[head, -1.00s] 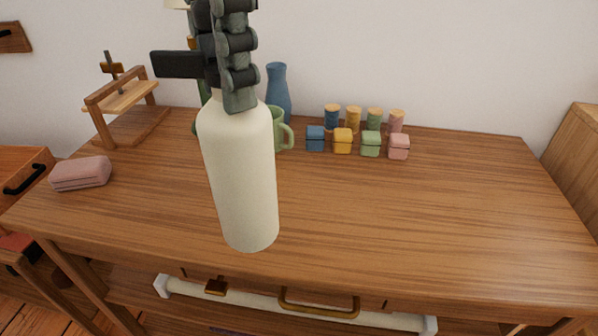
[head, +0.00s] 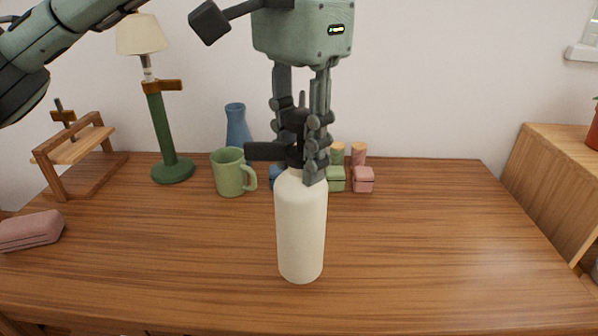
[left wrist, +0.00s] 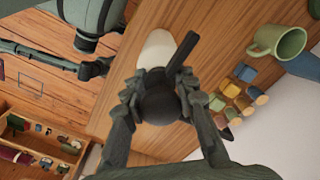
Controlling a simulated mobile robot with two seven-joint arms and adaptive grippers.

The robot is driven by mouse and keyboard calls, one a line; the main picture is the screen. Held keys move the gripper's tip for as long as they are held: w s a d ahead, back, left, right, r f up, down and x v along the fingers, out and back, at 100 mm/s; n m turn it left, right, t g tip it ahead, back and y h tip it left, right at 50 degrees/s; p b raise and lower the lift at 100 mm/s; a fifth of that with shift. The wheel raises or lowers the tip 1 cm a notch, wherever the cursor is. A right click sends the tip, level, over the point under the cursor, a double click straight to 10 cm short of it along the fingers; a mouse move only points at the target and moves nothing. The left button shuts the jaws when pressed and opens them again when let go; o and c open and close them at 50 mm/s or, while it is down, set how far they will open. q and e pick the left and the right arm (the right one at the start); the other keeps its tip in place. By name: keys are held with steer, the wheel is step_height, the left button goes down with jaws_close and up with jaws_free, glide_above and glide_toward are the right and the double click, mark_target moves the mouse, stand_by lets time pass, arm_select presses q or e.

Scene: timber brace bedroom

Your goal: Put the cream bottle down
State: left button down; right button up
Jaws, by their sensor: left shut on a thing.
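The cream bottle (head: 301,228) is upright over the wooden desk (head: 420,235), in the middle of the head view. My left gripper (head: 303,150) comes down from above and is shut on its dark top. In the left wrist view the bottle's cream body (left wrist: 157,50) shows beyond the black cap (left wrist: 160,98), which sits between the fingers. The bottle's base appears at or just above the desk top; I cannot tell whether it touches. My right gripper is not identifiable in these views.
A green mug (head: 230,172), blue vase (head: 237,125) and green lamp (head: 163,130) stand behind to the left. Small coloured boxes and jars (head: 362,179) are partly hidden behind the gripper. A pink case (head: 30,231) lies at left. The desk's right side is clear.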

mark_target(300, 177)
arm_select(q)
steer(key=shift+f, duration=1.75)
